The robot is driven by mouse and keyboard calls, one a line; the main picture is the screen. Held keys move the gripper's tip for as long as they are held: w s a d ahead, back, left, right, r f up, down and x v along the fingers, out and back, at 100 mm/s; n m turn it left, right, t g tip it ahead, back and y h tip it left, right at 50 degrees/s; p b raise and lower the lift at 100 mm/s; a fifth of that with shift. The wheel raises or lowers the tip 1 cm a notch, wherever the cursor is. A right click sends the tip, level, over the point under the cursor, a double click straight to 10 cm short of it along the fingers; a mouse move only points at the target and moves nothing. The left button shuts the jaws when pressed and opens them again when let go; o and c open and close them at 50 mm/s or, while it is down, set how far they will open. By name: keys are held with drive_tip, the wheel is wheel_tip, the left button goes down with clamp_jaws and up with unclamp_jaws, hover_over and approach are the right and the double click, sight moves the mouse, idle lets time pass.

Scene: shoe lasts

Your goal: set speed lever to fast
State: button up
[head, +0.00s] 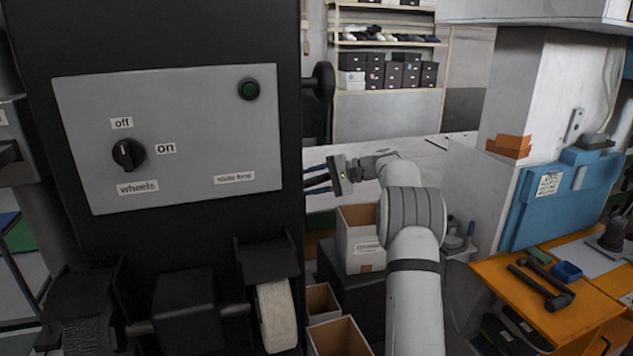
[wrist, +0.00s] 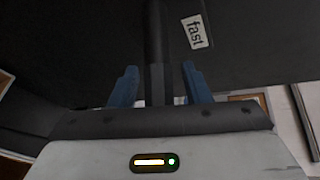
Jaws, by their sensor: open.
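My gripper (head: 308,180) reaches left with its blue fingers towards the right side of the black machine in the head view. In the wrist view my gripper (wrist: 159,72) is open, with its two blue fingers apart. A dark upright bar, which looks like the speed lever (wrist: 156,45), stands between the fingers; I cannot tell whether either finger touches it. I cannot make out the lever in the head view.
A black round part (head: 323,80) sticks out above my gripper. An orange bench (head: 560,320) is at right.

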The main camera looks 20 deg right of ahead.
drive_tip(key=shift+s+d, duration=0.1)
drive_tip(key=shift+d, duration=0.05)
drive_tip(key=shift+s+d+r, duration=0.1)
drive_tip(key=shift+d, duration=0.25)
drive_tip(key=b+v, duration=0.2)
drive_tip(key=v, duration=0.4)
drive_tip(key=shift+s+d+r, duration=0.15)
drive_tip(key=shift+d, duration=0.2)
drive_tip(key=shift+s, duration=0.1)
